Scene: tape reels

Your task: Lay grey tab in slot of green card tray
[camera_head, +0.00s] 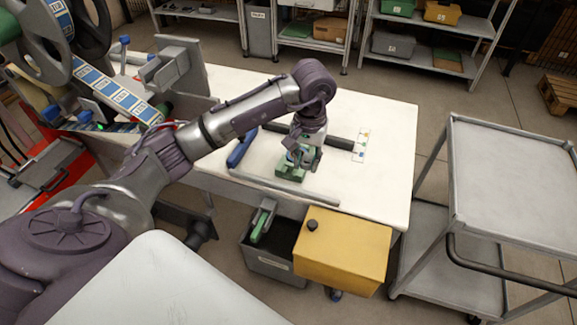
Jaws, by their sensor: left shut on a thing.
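My left gripper (303,157) reaches in from the left and points down over the white table. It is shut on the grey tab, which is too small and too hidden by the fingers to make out. The green card tray (288,174) lies on the table right below and beside the fingertips. The gripper covers part of the tray, and its slot cannot be made out. I cannot tell whether the tab touches the tray. My right gripper is not in view.
The white table (385,130) has free room to the right. A blue-handled tool (241,149) lies left of the tray, and a white card with coloured dots (361,146) to the right. A tape reel machine (90,90) stands at left. A yellow box (342,250) and a trolley (510,175) stand in front and at right.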

